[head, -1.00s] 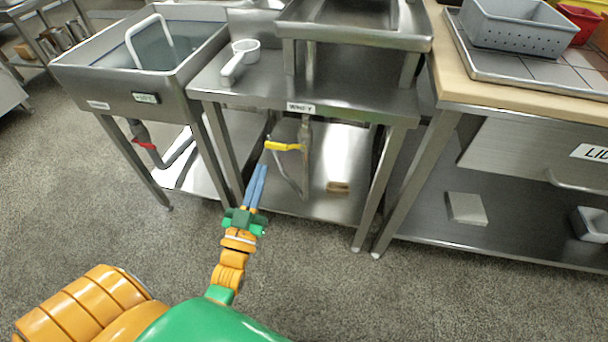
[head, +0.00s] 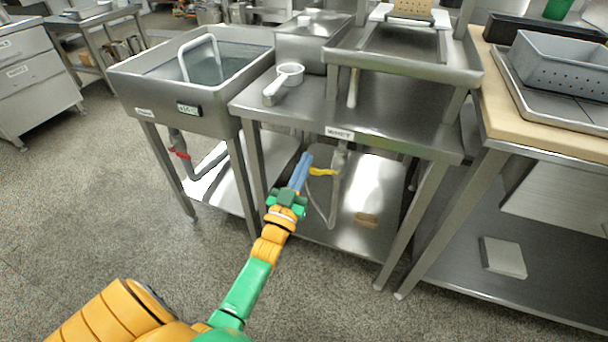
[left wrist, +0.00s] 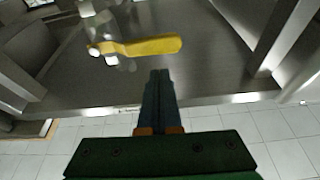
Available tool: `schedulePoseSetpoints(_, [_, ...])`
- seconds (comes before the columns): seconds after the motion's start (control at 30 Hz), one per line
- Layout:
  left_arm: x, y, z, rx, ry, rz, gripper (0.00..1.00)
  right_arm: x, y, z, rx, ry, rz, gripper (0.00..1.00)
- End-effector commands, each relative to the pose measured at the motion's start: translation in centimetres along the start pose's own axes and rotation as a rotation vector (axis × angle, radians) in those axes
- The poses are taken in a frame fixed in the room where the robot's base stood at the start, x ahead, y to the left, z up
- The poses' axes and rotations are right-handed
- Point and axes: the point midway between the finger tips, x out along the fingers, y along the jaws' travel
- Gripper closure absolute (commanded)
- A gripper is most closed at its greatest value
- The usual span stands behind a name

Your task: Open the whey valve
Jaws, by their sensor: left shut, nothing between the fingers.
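The whey valve's yellow lever handle (head: 322,171) sits on the pipe under the table edge with the WHEY label (head: 339,133). The lever points left from the pipe, roughly level. In the left wrist view the yellow handle (left wrist: 150,47) lies across the upper middle, just beyond my fingers. My left gripper (head: 305,160) is shut and empty, with its blue fingertips close to the handle's free end. In the wrist view the fingertips (left wrist: 159,75) are below the handle's right part, with a small gap showing. I cannot tell contact from the head view. My right gripper is not in view.
A second valve with a red handle (head: 180,154) hangs under the sink (head: 140,80) at left. Table legs stand either side of the whey pipe. A brown block (head: 366,219) lies on the lower shelf (head: 345,240). A white-handled scoop (head: 284,82) lies on the table.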

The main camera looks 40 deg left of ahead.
Motion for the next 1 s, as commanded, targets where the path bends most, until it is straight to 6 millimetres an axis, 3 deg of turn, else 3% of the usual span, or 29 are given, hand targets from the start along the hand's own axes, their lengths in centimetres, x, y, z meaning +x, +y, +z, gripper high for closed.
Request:
schedulePoseSetpoints(0.03, [-0.3,0.0,1.1,0.000,-0.002,0.000,1.00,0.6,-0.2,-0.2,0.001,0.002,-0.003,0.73])
schedulePoseSetpoints(0.17, [-0.6,0.0,1.7,0.000,0.000,0.000,1.00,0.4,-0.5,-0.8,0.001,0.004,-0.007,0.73])
schedulePoseSetpoints(1.0, [-0.7,-1.1,2.4,-0.073,0.001,-0.026,1.00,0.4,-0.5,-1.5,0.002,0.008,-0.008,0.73])
